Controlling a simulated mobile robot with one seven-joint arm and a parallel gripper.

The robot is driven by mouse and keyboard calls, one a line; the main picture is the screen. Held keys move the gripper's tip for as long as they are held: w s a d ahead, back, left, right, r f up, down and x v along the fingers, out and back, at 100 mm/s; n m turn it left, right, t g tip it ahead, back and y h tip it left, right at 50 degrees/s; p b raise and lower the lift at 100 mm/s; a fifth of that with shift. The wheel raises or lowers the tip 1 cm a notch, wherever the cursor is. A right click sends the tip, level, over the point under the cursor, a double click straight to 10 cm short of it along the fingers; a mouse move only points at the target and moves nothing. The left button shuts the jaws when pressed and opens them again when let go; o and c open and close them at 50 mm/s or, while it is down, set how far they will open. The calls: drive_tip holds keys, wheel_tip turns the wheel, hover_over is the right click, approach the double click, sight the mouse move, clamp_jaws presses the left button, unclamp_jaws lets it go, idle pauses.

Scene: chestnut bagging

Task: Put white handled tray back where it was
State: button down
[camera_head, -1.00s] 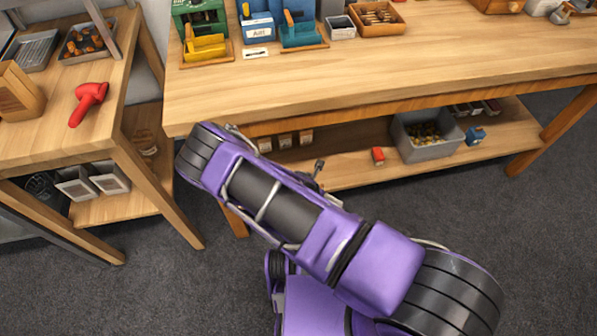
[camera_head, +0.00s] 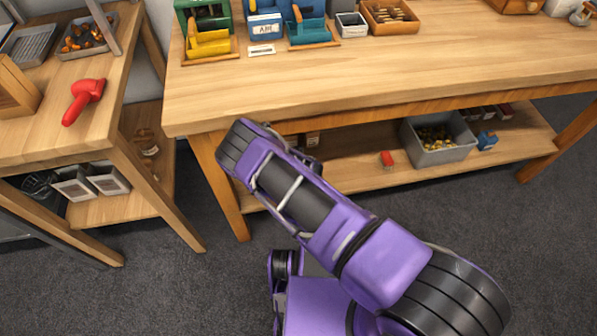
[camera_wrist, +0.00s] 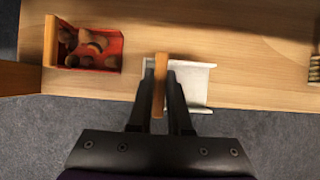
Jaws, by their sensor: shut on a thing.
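The white handled tray (camera_wrist: 194,84) shows in the wrist view, with a wooden bar handle (camera_wrist: 160,90) at its left side. My gripper (camera_wrist: 160,68) is shut on this handle, one dark finger on each side. The tray is over a wooden surface near its front edge; I cannot tell whether it rests on the wood or hangs just above it. In the head view my gripper and the tray are hidden behind my purple arm, which reaches toward the low shelf under the long table.
In the wrist view a red box of brown pieces (camera_wrist: 90,48) stands left of the tray, and a row of small things (camera_wrist: 314,68) is at the right edge. In the head view a grey bin (camera_head: 440,154) and a small red item (camera_head: 387,159) are on the low shelf (camera_head: 345,172).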

drive_tip(key=w+f, duration=0.1)
drive_tip(key=w+a+f+b, duration=0.1)
drive_tip(key=w, duration=0.1)
drive_tip(key=w+f, duration=0.1)
drive_tip(key=shift+w+a+f, duration=0.2)
drive_tip(key=shift+w+f, duration=0.1)
drive_tip(key=shift+w, duration=0.1)
drive_tip(key=c, duration=0.8)
unclamp_jaws()
drive_tip(key=shift+c, duration=0.2)
drive_tip(key=p+v, duration=0.2)
drive_tip(key=v, duration=1)
drive_tip(key=shift+p, duration=0.4)
